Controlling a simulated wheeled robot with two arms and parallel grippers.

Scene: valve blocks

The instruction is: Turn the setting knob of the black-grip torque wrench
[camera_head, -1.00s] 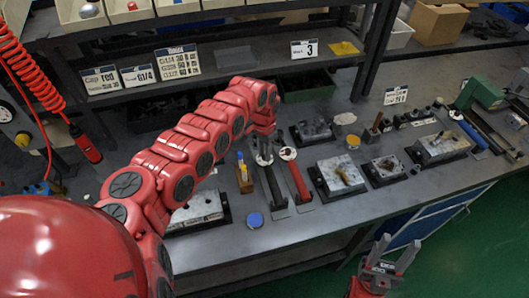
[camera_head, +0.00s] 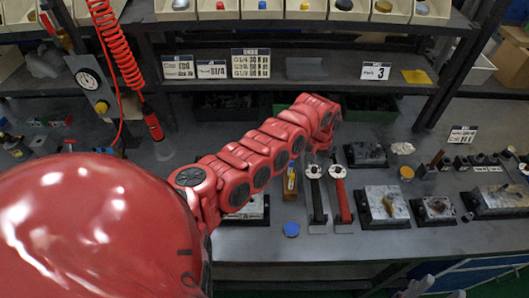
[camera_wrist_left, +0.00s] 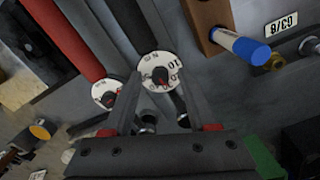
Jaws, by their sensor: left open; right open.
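The black-grip torque wrench (camera_head: 318,203) lies on the bench, left of a red-grip wrench (camera_head: 342,200). Its round white end dial (camera_head: 314,171) faces the back. My left gripper (camera_head: 321,152) is above and just behind that dial, open. In the left wrist view the dial with its dark centre knob (camera_wrist_left: 160,74) shows between the open fingers of my left gripper (camera_wrist_left: 159,84); I cannot tell whether they touch it. The red-grip wrench's dial (camera_wrist_left: 105,93) lies outside the left finger. My right gripper (camera_head: 432,290) is at the bottom edge, open and partly cut off.
A wooden holder with a blue-capped marker (camera_head: 289,182) stands left of the wrenches. A blue round lid (camera_head: 291,229) lies in front of it. Valve blocks on black bases (camera_head: 385,206) stand to the right. A shelf (camera_head: 270,82) overhangs the back.

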